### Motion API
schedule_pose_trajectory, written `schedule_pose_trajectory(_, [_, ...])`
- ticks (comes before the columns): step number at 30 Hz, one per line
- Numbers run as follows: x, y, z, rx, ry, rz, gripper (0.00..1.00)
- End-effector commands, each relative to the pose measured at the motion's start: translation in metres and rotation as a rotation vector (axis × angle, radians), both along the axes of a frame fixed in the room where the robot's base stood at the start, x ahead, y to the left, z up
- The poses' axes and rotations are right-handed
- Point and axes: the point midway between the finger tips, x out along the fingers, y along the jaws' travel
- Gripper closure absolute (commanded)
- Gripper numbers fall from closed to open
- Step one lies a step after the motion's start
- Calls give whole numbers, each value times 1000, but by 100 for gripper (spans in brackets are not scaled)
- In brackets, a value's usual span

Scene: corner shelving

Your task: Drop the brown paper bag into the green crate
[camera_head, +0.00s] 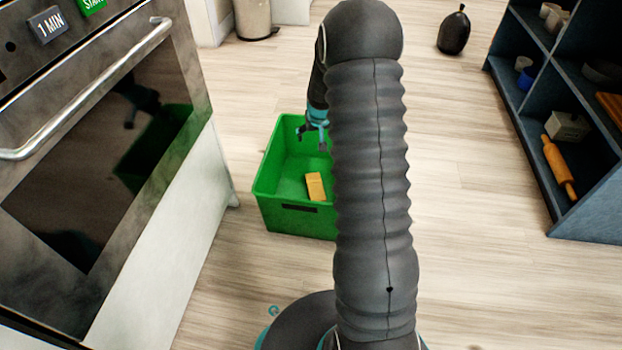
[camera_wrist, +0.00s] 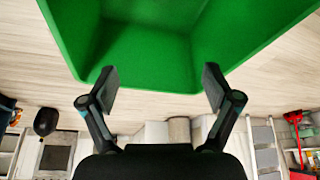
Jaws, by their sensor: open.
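The green crate (camera_head: 280,215) stands on the floor, left of my arm, its right side hidden behind the arm. A small tan-orange block-shaped thing (camera_head: 315,187) lies inside it against the near wall. It may be the brown paper bag, but I cannot tell for sure. My gripper (camera_head: 312,138) is over the back part of the crate, open and apart from that thing. In the wrist view my gripper (camera_wrist: 160,82) has its fingers spread with nothing between them. The crate's green wall (camera_wrist: 145,81) fills the top of that view.
An oven (camera_head: 110,120) with a bar handle stands at the left, close to the crate. A dark shelf unit (camera_head: 590,215) at the right holds a rolling pin (camera_head: 558,167) and a box (camera_head: 567,125). A black vase (camera_head: 454,30) stands behind. Floor between arm and shelf is clear.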

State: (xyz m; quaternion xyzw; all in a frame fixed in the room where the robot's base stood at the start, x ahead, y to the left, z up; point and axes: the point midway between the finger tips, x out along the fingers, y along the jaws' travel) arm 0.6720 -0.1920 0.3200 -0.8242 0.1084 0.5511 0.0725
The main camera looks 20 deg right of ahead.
Motion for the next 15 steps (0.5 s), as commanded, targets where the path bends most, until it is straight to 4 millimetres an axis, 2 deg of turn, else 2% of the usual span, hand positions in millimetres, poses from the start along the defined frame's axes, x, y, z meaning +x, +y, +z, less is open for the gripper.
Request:
schedule_pose_trajectory(5, [-5,1,15,-1,-3,0,11])
schedule_pose_trajectory(15, [-29,7,74,-1,-4,-1,11])
